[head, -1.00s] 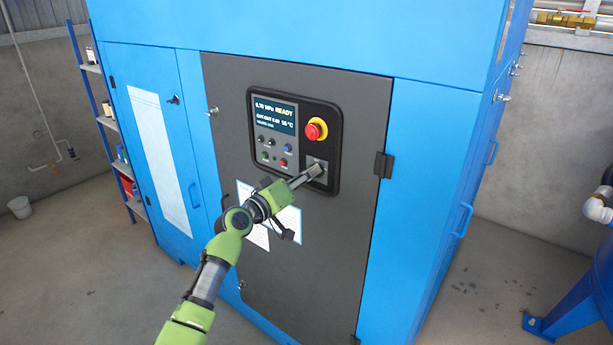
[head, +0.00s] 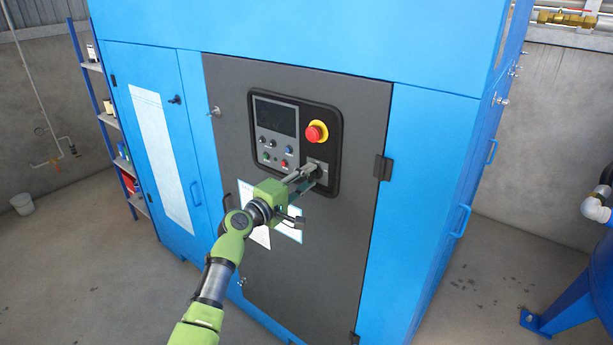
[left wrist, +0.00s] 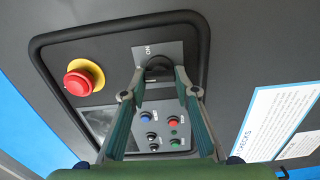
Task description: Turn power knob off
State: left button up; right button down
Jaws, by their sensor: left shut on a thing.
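The power knob (left wrist: 158,66) is a dark knob on a grey plate marked ON in the left wrist view, at the lower right of the black control panel (head: 332,118). My left gripper (head: 312,170) reaches the panel from the lower left and is shut on the knob, a fingertip on either side of it. In the left wrist view the fingers (left wrist: 155,80) frame the knob and partly cover it. The display (head: 275,117) is dark. My right gripper is in neither view.
A red emergency stop button (head: 316,132) on a yellow ring sits just above the knob. Small coloured buttons (head: 283,163) lie to its left. The panel is set in a dark grey door (head: 300,270) of a blue cabinet (head: 420,200). A blue tank (head: 580,300) stands at the right.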

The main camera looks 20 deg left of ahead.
pick_arm(q)
jog(key=shift+n, duration=0.4)
jog(key=o, duration=1.1)
jog(key=shift+s, duration=0.15)
jog(key=v, duration=1.2)
